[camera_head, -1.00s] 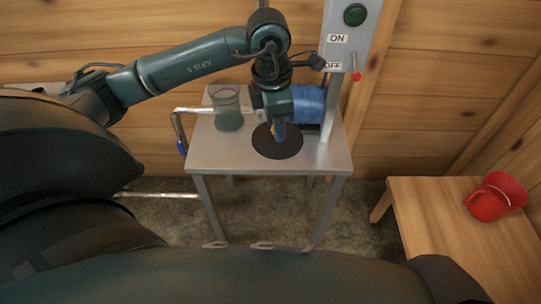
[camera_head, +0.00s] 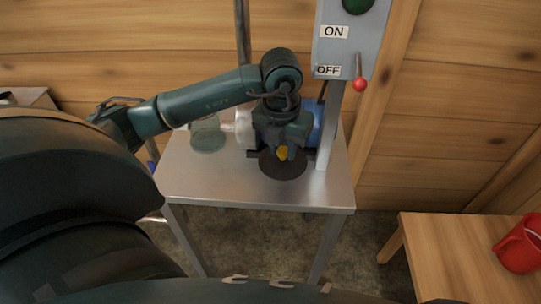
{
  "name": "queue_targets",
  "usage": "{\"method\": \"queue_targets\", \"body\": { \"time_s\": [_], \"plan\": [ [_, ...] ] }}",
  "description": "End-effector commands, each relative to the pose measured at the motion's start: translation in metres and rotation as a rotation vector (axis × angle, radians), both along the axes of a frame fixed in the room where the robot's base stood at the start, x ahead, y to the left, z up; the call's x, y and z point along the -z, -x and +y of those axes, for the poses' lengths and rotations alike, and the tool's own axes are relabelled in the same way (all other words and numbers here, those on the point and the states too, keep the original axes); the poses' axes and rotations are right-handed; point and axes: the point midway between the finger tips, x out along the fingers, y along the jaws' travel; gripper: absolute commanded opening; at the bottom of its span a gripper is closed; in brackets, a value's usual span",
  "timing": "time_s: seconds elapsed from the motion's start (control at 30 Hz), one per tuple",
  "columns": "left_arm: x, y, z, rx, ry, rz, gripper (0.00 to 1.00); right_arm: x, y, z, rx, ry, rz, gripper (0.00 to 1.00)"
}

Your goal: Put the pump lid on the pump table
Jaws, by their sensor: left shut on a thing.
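The pump table (camera_head: 250,190) is a grey metal table in the middle of the head view. The pump lid (camera_head: 283,168) is a dark round disc with a yellow-orange part at its centre. It is at or just above the table top; I cannot tell whether it touches. My left gripper (camera_head: 284,150) points down over the lid's centre and is shut on it. The fingers partly hide the yellow part. My right gripper is not in view.
A clear greenish jar (camera_head: 208,136) stands left of my gripper. The blue pump motor (camera_head: 317,122) is partly hidden behind it. A grey switch post (camera_head: 345,60) with ON and OFF labels rises at the right. A wooden table (camera_head: 455,255) with a red pitcher (camera_head: 521,246) stands at right. The front of the metal table is clear.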

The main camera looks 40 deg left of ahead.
Motion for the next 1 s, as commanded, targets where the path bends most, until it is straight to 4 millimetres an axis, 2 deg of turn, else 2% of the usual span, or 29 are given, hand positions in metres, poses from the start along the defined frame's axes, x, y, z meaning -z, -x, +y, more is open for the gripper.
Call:
{"method": "queue_targets", "body": {
  "time_s": [0.1,0.37,0.53,0.9,0.93,1.0],
  "plan": [
    [0.022,0.001,0.000,-0.001,0.000,0.003,0.01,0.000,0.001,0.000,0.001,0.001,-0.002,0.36],
    [0.045,0.000,0.000,0.001,-0.001,0.001,0.01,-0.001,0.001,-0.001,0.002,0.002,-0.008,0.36],
    [0.069,0.000,0.000,0.000,0.000,0.002,0.01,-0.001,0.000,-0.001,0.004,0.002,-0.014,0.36],
    [0.076,0.000,0.000,0.001,0.000,-0.001,0.01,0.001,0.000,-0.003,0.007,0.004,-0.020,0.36],
    [0.076,0.000,0.000,0.001,0.000,-0.001,0.27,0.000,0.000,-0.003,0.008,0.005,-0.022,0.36],
    [0.075,0.000,0.000,0.001,0.000,-0.001,0.33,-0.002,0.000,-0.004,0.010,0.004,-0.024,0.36]
  ]
}}
